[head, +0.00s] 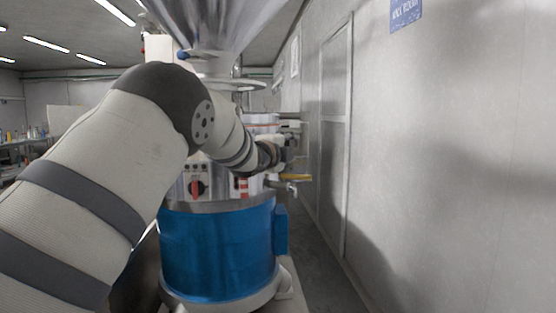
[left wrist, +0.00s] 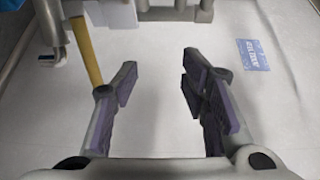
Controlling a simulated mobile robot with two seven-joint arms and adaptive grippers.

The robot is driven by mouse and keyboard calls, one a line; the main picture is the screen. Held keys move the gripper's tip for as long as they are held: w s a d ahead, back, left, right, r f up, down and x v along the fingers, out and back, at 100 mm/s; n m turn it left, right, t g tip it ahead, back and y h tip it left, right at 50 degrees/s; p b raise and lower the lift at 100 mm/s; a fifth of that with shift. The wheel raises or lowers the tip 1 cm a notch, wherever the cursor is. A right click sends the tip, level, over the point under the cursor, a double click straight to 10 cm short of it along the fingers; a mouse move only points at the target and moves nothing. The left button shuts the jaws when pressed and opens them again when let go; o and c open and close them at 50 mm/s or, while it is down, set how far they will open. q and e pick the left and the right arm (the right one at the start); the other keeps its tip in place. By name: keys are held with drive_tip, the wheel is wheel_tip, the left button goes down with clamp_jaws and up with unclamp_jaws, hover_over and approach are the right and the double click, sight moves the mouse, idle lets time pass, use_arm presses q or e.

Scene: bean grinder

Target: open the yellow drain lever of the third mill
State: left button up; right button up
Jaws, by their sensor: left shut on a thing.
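The yellow drain lever (head: 295,177) sticks out to the right from the mill (head: 219,250), a blue and metal machine. My left arm crosses in front of the mill, and my left gripper (head: 288,152) is small and partly hard to make out just above the lever. In the left wrist view the lever (left wrist: 86,50) runs down to the outer side of the left finger, where its end meets or passes behind the finger. The fingers of my left gripper (left wrist: 160,70) stand apart with only pale wall visible between them. My right gripper is in no view.
A metal hopper (head: 215,30) hangs above the mill. A grey wall (head: 450,170) with a blue sign (head: 405,13) stands on the right; the sign also shows in the left wrist view (left wrist: 253,55). A narrow strip of floor (head: 325,250) lies between mill and wall.

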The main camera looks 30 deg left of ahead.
use_arm(q)
drive_tip(key=s, duration=0.1)
drive_tip(key=s+f, duration=0.1)
drive_tip(key=s, duration=0.1)
drive_tip(key=s+f, duration=0.1)
drive_tip(key=shift+s+d+f, duration=0.15)
drive_tip(key=shift+s+d, duration=0.05)
drive_tip(key=shift+s, duration=0.15)
